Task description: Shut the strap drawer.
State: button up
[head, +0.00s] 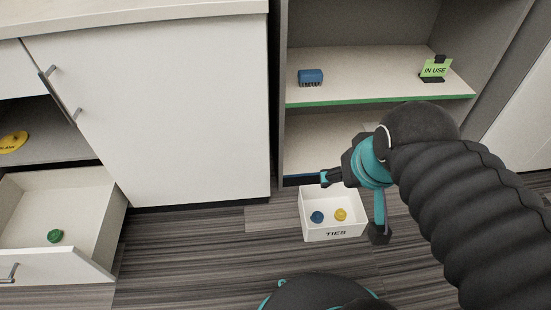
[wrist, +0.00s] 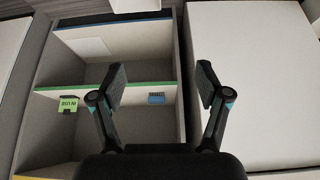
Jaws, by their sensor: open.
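An open white drawer (head: 92,203) sticks out at the lower left of the head view, with a green round thing (head: 55,236) inside. Its dark handle (head: 10,272) is on the front at the left edge. I cannot read a label that names it the strap drawer. My gripper (head: 326,178) is in front of the open shelf unit, far to the right of the drawer. In the wrist view its two fingers (wrist: 160,85) are apart with nothing between them. The drawer is not clearly seen in the wrist view.
A white bin marked TIES (head: 334,234) stands on the floor below my gripper, holding a blue and a yellow piece. The shelf (head: 375,88) holds a blue block (head: 311,77) and a green IN USE sign (head: 435,70). A closed white cabinet door (head: 160,115) stands between drawer and shelves.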

aim_at(85, 204)
jog(key=u, duration=2.3)
jog(key=k, duration=0.45)
jog(key=u, duration=0.5)
jog(key=i, duration=0.9)
jog(key=z, duration=0.4)
jog(key=i, duration=0.7)
jog(key=z, duration=0.45)
